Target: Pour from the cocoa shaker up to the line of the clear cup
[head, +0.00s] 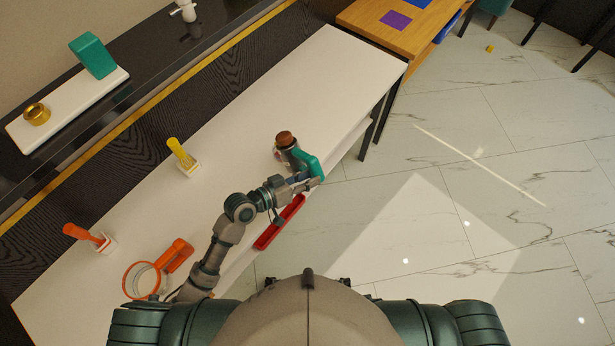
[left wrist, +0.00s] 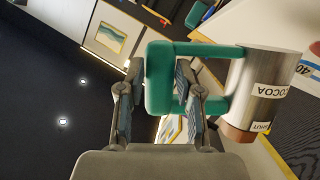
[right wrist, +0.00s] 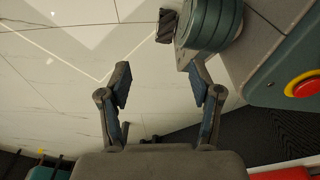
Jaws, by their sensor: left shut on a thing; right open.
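The cocoa shaker (head: 293,157) is a silver cylinder with a brown top and a green handle, over the right part of the white counter. In the left wrist view its body (left wrist: 262,90) shows a COCOA label and part of a SHUT label near the brown end. My left gripper (head: 308,182) is shut on the green handle, with a finger on each side of it in the left wrist view (left wrist: 160,75). I cannot tell whether the shaker touches the counter. I cannot clearly make out the clear cup. My right gripper (right wrist: 160,78) is open and empty above the floor.
A red tray (head: 265,238) lies at the counter's near edge, by my left arm. The white counter (head: 320,70) is clear beyond the shaker.

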